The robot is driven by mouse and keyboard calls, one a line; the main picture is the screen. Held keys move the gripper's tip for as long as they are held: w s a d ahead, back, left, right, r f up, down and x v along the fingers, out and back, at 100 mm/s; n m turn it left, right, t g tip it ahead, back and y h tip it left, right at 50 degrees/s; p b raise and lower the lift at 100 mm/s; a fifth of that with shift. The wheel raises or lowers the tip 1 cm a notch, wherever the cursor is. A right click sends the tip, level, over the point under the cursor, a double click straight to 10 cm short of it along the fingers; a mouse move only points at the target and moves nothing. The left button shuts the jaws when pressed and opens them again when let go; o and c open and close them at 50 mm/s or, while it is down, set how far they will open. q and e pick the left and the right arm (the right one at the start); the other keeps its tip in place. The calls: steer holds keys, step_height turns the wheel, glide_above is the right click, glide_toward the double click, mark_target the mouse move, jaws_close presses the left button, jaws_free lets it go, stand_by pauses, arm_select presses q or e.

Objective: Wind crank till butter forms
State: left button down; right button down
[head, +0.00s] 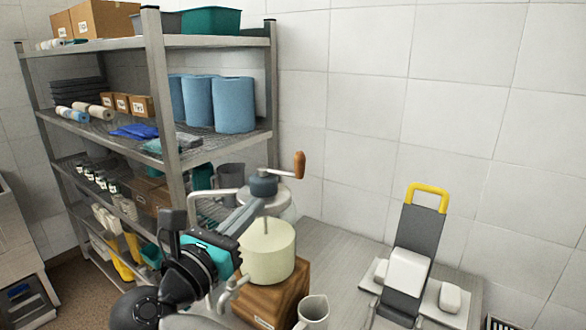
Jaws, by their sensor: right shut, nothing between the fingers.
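The churn has a cream-coloured drum (267,255) on a wooden block base (275,297), with a metal lid and a dark hub on top. Its crank (284,173) runs from the hub to the right and ends in an upright brown wooden knob (299,164). My right gripper (253,208) is shut and empty. Its grey fingers point up and right, in front of the lid and just below the hub; I cannot tell whether they touch it. The knob is clear of the fingers. The inside of the drum is hidden, so no butter shows there. My left gripper is not in view.
A metal pitcher (313,311) stands in front of the churn. A dark board with a yellow handle (428,192) and white blocks (408,271) stands at right on the grey table (345,258). A loaded shelf rack (160,100) stands behind at left.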

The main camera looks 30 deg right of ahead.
steer(key=p, duration=0.1)
glide_toward(297, 165)
steer(key=x, duration=0.5)
steer(key=shift+w+d+r, duration=0.15)
steer(key=shift+d, duration=0.2)
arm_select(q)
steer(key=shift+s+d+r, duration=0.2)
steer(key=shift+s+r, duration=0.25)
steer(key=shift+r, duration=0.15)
arm_select(e)
steer(key=shift+w+d, duration=0.35)
steer(key=shift+d, duration=0.15)
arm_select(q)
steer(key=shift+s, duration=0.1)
arm_select(e)
steer(key=shift+w, duration=0.1)
